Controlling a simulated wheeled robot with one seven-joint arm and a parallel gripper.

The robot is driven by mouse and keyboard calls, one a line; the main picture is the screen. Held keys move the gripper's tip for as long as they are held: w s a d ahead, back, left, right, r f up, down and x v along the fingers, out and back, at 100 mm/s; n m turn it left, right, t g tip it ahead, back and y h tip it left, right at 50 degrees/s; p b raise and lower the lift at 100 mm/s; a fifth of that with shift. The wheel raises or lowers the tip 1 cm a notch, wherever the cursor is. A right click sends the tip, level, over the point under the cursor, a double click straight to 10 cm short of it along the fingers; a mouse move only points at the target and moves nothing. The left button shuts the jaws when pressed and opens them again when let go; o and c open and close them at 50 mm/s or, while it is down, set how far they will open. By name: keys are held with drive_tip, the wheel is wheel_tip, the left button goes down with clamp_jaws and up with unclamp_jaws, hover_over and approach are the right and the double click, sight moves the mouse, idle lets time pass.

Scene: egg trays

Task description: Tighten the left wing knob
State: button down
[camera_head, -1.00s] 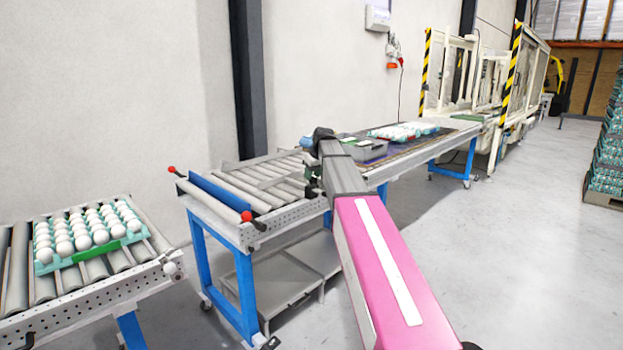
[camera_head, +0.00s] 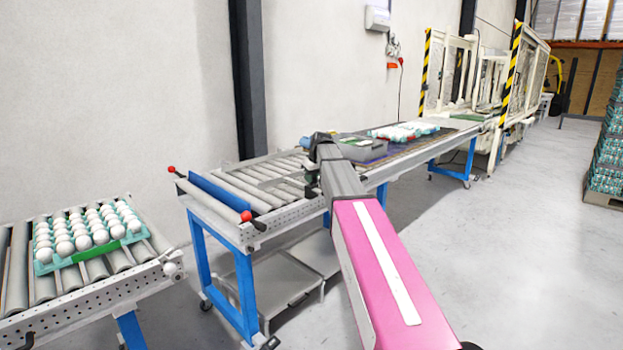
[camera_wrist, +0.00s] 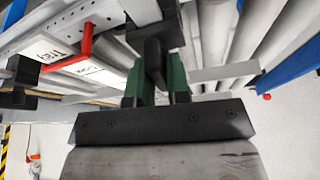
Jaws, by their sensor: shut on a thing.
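In the wrist view, my gripper (camera_wrist: 159,82) has two green fingers closed around a black knob (camera_wrist: 152,58) beside a pale metal rail. The knob's far end stands out between the fingertips; its grip part is hidden by them. A second black knob-like part (camera_wrist: 18,72) shows at the left edge, apart from my gripper. In the head view, my gripper sits at the near side of the middle roller conveyor (camera_head: 285,215), mostly hidden by my own wrist, and the held knob cannot be made out there.
A blue bar (camera_head: 220,192) with red-tipped handles crosses the conveyor's near end. An egg tray (camera_head: 84,262) stands on the left conveyor.

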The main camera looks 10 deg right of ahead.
drive_tip(key=m+h, duration=0.1)
drive_tip(key=m, duration=0.3)
drive_tip(key=shift+h, duration=0.3)
drive_tip(key=m+h, duration=0.1)
drive_tip(key=m, duration=0.3)
drive_tip(key=shift+h, duration=0.4)
drive_tip(key=m+h, duration=0.1)
drive_tip(key=m, duration=0.3)
drive_tip(key=shift+m+g+h, duration=0.6)
drive_tip(key=shift+m+g, duration=0.2)
drive_tip(key=shift+m, duration=1.1)
drive_tip(key=c, duration=1.2)
unclamp_jaws()
drive_tip(key=shift+o, duration=0.2)
